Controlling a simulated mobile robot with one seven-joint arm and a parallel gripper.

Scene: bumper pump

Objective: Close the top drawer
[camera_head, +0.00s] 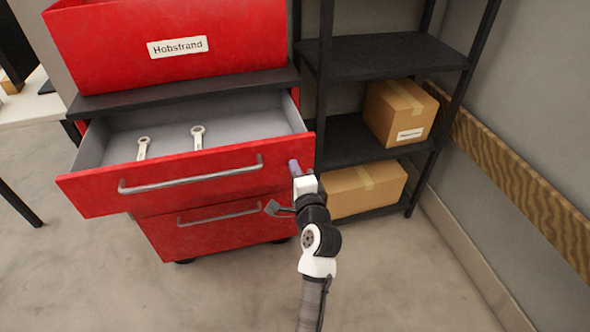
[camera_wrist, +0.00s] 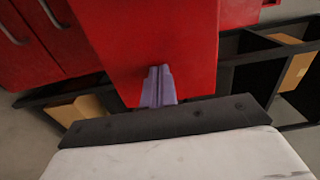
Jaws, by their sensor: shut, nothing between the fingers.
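The top drawer (camera_head: 195,178) of the red cabinet is pulled well out, with its grey inside showing and two wrenches lying in it. A long silver handle (camera_head: 192,175) runs across its red front. My gripper (camera_head: 294,167) is at the right end of the drawer front, its purple fingers shut and empty. In the wrist view the shut fingers (camera_wrist: 159,80) point at a broad red surface (camera_wrist: 150,40). I cannot tell whether the fingertips touch it.
The lower drawer (camera_head: 215,225) is shut. A red box labelled Hobstrand (camera_head: 170,75) stands on the cabinet top. A black shelf (camera_head: 385,55) with cardboard boxes (camera_head: 400,110) stands close at the right. The floor in front is clear.

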